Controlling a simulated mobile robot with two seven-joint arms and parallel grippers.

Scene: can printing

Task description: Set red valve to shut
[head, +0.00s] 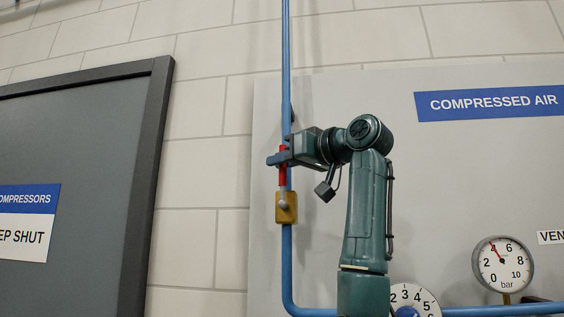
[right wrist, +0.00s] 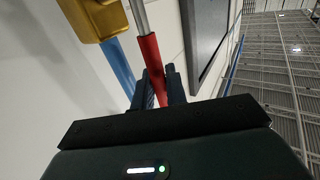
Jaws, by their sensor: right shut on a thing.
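The red valve handle (head: 282,174) stands upright in the head view, in line with the vertical blue pipe (head: 287,80). Below it is the yellow valve body (head: 286,208) on the same pipe. My right gripper (head: 276,159) is shut on the upper part of the red handle. In the right wrist view, the red handle (right wrist: 151,62) runs down between the two dark fingers (right wrist: 161,92), with its bare metal stem leading to the yellow body (right wrist: 95,18). The gripper hides part of the handle. My left gripper is not in view.
A pressure gauge (head: 503,263) and a numbered dial (head: 414,300) sit at the lower right of the grey panel (head: 440,190). A blue "COMPRESSED AIR" sign (head: 490,103) is above. A dark-framed grey door (head: 80,150) is at the left.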

